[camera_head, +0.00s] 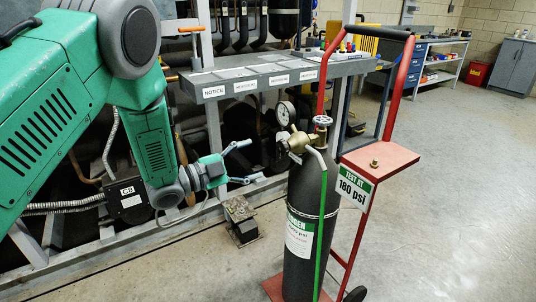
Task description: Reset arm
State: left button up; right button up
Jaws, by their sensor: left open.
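My left arm, green and grey, comes in from the left and fills much of the left side. My left gripper (243,163) is open, its two light-blue fingers pointing right with nothing between them. It is left of a dark gas cylinder (305,222) and apart from it in the picture. The cylinder stands upright on a red hand cart (383,158). A brass regulator with a round gauge (285,113) sits on its top, with a green hose running down the front. My right gripper is not seen.
The compressor rack's grey shelf (270,77) with labelled plates runs behind the gripper. A metal pedal-like block (241,219) is on the floor below it. A blue workbench (425,65) and grey cabinet (514,67) stand at the back right. The floor at right is clear.

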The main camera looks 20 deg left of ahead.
pick_arm(q)
jog(key=shift+v, duration=1.1)
